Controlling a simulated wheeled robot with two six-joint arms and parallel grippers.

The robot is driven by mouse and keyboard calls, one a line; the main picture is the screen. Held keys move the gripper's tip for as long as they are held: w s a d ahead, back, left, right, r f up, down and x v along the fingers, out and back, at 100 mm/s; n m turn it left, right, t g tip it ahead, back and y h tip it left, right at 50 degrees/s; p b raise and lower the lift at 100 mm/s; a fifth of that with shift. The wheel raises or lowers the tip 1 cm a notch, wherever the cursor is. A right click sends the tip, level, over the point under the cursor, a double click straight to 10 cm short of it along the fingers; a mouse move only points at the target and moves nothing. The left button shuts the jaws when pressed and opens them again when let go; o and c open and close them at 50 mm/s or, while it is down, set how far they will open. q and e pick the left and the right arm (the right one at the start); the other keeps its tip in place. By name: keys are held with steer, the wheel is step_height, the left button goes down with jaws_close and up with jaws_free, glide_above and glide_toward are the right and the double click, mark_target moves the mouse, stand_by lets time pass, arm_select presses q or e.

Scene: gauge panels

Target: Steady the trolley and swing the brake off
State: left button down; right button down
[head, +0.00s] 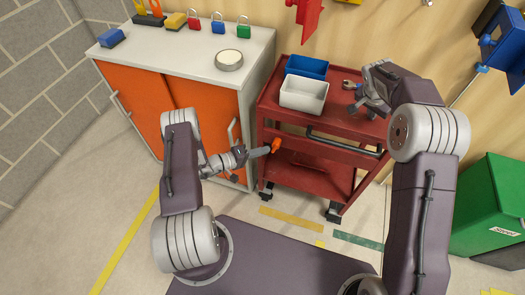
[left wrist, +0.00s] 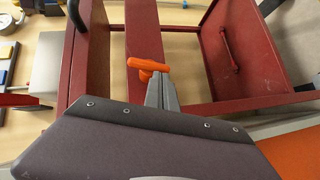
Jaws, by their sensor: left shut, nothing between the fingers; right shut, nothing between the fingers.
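The red trolley (head: 310,172) stands beside the cabinet on dark castors; its red frame fills much of the left wrist view (left wrist: 115,45). An orange handle (head: 276,145) is at the trolley's front left, also seen in the left wrist view (left wrist: 148,65); I take it for the brake lever. My left gripper (head: 266,150) is shut and empty, its tips right at the orange handle. Whether they touch it I cannot tell. My right gripper (head: 360,104) is shut and empty over the right part of the trolley's top. A dark push bar (head: 345,143) crosses the trolley's front.
A blue bin (head: 306,66) and a white bin (head: 303,94) stand on the trolley top, with a small tool (head: 350,85) behind. The white-topped cabinet (head: 190,98) with orange doors is close on the left. A green bin (head: 492,205) stands at the right.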

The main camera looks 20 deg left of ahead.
steer(key=shift+s+f, duration=0.1)
steer(key=shift+f, duration=0.15)
steer(key=shift+a, duration=0.1)
arm_select(q)
steer(key=shift+s+d+f+n+t+h, duration=0.1)
steer(key=shift+d+f+n+t+h, duration=0.4)
steer(key=shift+d+f+n+h, duration=0.2)
arm_select(e)
steer(key=shift+r, duration=0.1)
arm_select(q)
steer(key=w+a+v, duration=0.2)
steer(key=v, duration=1.1)
steer(key=shift+f, duration=0.15)
steer(key=shift+w+a, duration=0.1)
